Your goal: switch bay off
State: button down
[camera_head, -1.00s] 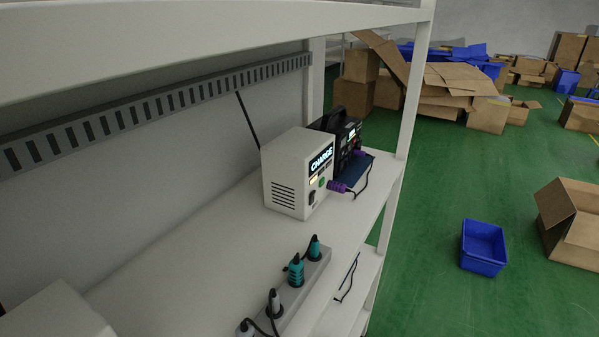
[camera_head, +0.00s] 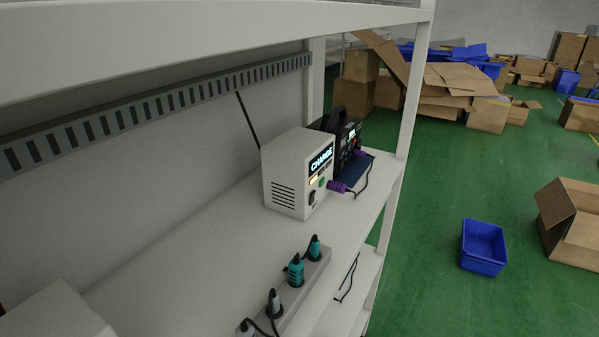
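A white box-shaped charger bay (camera_head: 290,172) stands on the shelf, with a lit sign reading CHARGE on its front. Below the sign are a small orange light, a green spot and a dark rocker switch (camera_head: 312,197); I cannot tell the switch's position. A purple plug (camera_head: 338,187) sits at the lower right of its front, with a black cable running to another purple plug on the black unit (camera_head: 343,138) behind. My gripper is not in view.
A grey power strip (camera_head: 312,275) with several teal and grey plugs lies along the shelf's front edge. A white box (camera_head: 55,315) is at the lower left. A shelf post (camera_head: 413,90) stands at the right. Beyond are a blue bin (camera_head: 483,247) and cardboard boxes (camera_head: 575,222) on green floor.

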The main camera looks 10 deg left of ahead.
aim_at(312, 200)
jog(key=i+l+u, duration=0.25)
jog(key=u, duration=0.2)
jog(key=i+l+u, duration=0.15)
jog(key=l+u, duration=0.3)
jog(key=i+l+u, duration=0.15)
jog(key=l+u, duration=0.15)
jog(key=u, duration=0.15)
